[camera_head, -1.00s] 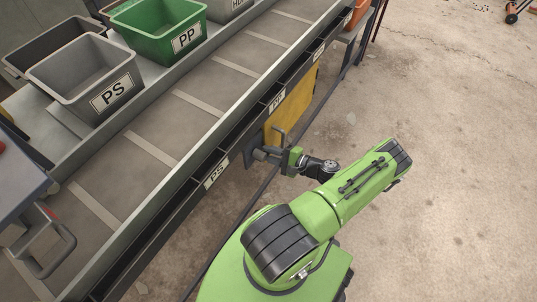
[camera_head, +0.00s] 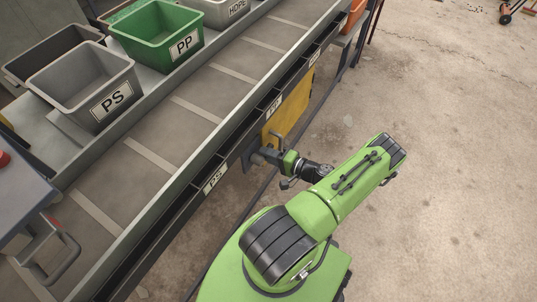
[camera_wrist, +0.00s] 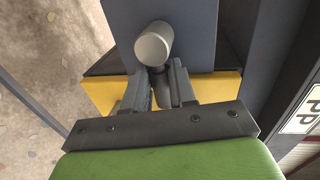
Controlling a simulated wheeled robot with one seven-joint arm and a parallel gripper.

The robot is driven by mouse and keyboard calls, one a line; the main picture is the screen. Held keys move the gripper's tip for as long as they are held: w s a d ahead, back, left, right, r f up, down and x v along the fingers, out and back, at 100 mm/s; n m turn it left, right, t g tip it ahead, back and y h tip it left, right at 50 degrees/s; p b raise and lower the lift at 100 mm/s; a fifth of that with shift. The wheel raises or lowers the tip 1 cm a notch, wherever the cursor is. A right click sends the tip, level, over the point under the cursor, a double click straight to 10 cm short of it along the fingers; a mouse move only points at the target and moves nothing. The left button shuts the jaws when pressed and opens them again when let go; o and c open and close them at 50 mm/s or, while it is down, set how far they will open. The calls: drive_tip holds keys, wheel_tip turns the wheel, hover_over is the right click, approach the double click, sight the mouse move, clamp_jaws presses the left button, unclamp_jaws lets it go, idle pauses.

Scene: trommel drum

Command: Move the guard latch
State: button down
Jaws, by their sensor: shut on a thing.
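The guard latch shows in the wrist view as a grey rod with a round pale end (camera_wrist: 154,44), in front of a blue-grey plate (camera_wrist: 185,20). A darker stem runs down from it between the fingers. My gripper (camera_wrist: 158,88) is shut on this latch, one finger on each side. In the head view my gripper (camera_head: 268,156) reaches the side of the conveyor next to the yellow guard panel (camera_head: 291,108). The latch is small there and partly hidden by the gripper.
The conveyor (camera_head: 150,155) runs diagonally, with a dark label rail along its near side. Grey PS (camera_head: 84,85) and green PP (camera_head: 160,35) bins stand behind it. A thin dark bar passes low beside my arm. The concrete floor (camera_head: 440,200) at right is clear.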

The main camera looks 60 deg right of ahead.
idle(0.3)
drive_tip(key=c, duration=0.9)
unclamp_jaws()
drive_tip(key=shift+c, duration=0.2)
drive_tip(key=s+r+p, duration=0.1)
drive_tip(key=s+r, duration=0.2)
drive_tip(key=s, duration=1.2)
drive_tip(key=shift+s+d, duration=0.2)
drive_tip(key=shift+s, duration=0.05)
